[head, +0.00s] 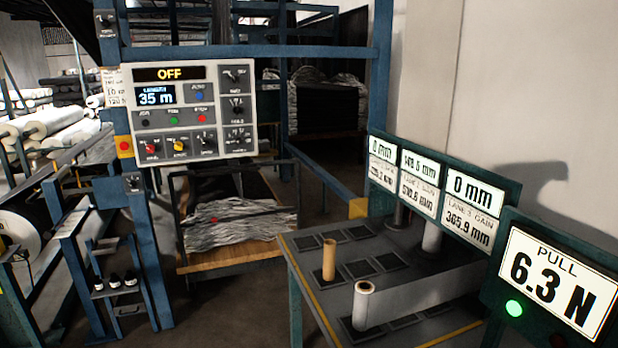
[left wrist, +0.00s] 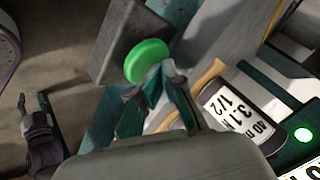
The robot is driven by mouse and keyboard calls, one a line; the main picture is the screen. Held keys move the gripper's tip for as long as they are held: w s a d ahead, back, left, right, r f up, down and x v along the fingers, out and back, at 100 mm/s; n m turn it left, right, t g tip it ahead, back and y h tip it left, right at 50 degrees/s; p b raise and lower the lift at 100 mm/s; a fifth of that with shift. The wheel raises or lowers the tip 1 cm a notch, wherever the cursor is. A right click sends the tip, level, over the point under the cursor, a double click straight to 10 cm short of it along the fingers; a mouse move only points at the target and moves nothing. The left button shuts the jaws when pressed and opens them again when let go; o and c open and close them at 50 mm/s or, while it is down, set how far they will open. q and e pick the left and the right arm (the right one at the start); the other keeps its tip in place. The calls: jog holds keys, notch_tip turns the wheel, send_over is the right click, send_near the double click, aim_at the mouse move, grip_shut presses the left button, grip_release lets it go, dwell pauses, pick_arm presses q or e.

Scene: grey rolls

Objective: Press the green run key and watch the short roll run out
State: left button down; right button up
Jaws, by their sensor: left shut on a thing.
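The green run key (left wrist: 147,61) is a round button on a grey box in the left wrist view. My left gripper (left wrist: 160,80) has its teal fingers drawn together at the key's lower right edge, shut on it; the fingers hide part of that edge. A dark gripper, apparently my right (left wrist: 34,100), shows at the left of that view, fingers apart and empty. In the head view, a roll with a bare core top (head: 365,289) stands at the front of the table, a grey web (head: 430,293) stretching rightward from it. Neither gripper shows in the head view.
A tan core (head: 329,260) stands on the dark table (head: 318,300). The PULL display (head: 548,277) reads 6.3 N, its green lamp (head: 514,308) lit. The control panel (head: 190,112) reads OFF and 35 m. A labelled dark cylinder (left wrist: 238,105) lies right of my left fingers.

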pick_arm(q)
jog(key=r+p, duration=0.3)
jog(key=r, duration=0.1)
jog(key=shift+w+a+r+p, duration=0.2)
jog(key=shift+r+p, duration=0.1)
jog(key=shift+p, duration=0.1)
jog(key=shift+r, duration=0.3)
jog(key=shift+d, duration=0.1)
